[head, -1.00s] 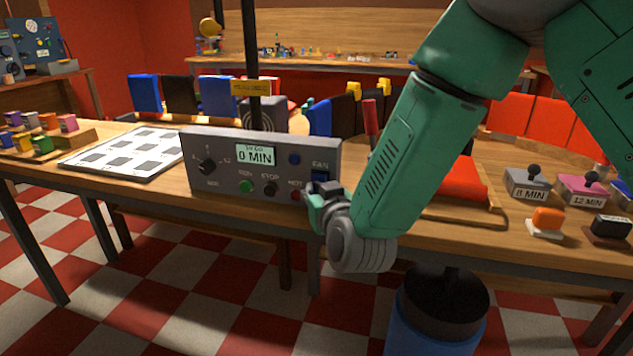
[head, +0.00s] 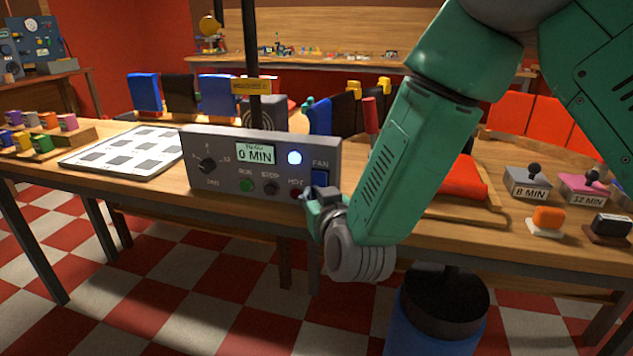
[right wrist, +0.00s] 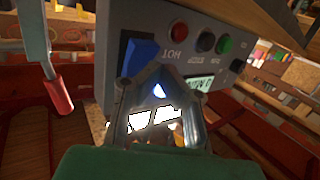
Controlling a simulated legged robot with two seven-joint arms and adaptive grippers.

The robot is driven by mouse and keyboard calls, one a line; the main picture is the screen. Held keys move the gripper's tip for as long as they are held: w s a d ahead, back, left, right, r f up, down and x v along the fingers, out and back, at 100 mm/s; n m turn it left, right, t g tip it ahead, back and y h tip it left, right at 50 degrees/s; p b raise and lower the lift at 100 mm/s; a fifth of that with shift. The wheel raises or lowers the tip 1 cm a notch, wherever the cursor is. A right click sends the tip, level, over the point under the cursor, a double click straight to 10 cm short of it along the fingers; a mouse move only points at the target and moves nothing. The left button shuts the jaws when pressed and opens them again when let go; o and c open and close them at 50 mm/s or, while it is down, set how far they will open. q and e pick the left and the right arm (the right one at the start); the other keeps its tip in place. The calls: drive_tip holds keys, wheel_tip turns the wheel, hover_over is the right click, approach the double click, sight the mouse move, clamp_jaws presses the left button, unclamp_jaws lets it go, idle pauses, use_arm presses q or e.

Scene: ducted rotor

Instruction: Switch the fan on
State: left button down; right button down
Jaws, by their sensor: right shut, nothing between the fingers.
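The grey control panel (head: 215,175) stands on the wooden table. Its blue FAN switch (head: 320,176) is at the right end, and the switch also shows upside down in the right wrist view (right wrist: 138,57). A round lamp (head: 295,158) left of the FAN label glows bluish white. The display (head: 256,155) reads 0 MIN. My right gripper (head: 322,192) is shut and empty, just in front of and below the switch. In the right wrist view its fingertips (right wrist: 156,70) lie close to the switch; I cannot tell whether they touch it. My left gripper is out of view.
A dial (head: 207,165), a green RUN button (head: 247,185), a black STOP button (head: 270,187) and a red HOT button (head: 297,192) share the panel. A grey box with a round grille (head: 262,117) stands behind. A red-handled lever (head: 370,115) is to the right.

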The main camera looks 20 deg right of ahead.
drive_tip(key=shift+s+a+f+b, duration=0.15)
drive_tip(key=shift+s+a+f, duration=0.25)
drive_tip(key=shift+s, duration=0.25)
drive_tip(key=shift+s+a+f+b, duration=0.15)
drive_tip(key=shift+s+a+f, duration=0.15)
drive_tip(key=shift+s+a, duration=0.25)
drive_tip(key=shift+s+a+f+b, duration=0.15)
drive_tip(key=shift+s+a+f, duration=0.2)
drive_tip(key=shift+s, duration=0.35)
drive_tip(key=s+d+f+g, duration=0.35)
drive_tip(key=s+f, duration=0.25)
drive_tip(key=f, duration=0.4)
drive_tip(key=s+d+f+g, duration=0.2)
drive_tip(key=s+f+g, duration=0.3)
drive_tip(key=f, duration=0.5)
drive_tip(key=s+d+f+g, duration=0.2)
drive_tip(key=s+f, duration=0.1)
drive_tip(key=s, duration=0.5)
drive_tip(key=s+d+f+g, duration=0.2)
drive_tip(key=s+f+g, duration=0.1)
drive_tip(key=s, duration=0.5)
drive_tip(key=s+d+f+g, duration=0.2)
drive_tip(key=s+d+f, duration=0.1)
drive_tip(key=s, duration=0.4)
drive_tip(key=shift+s+f+p, duration=0.35)
drive_tip(key=shift+s+f, duration=0.05)
drive_tip(key=shift+f, duration=0.45)
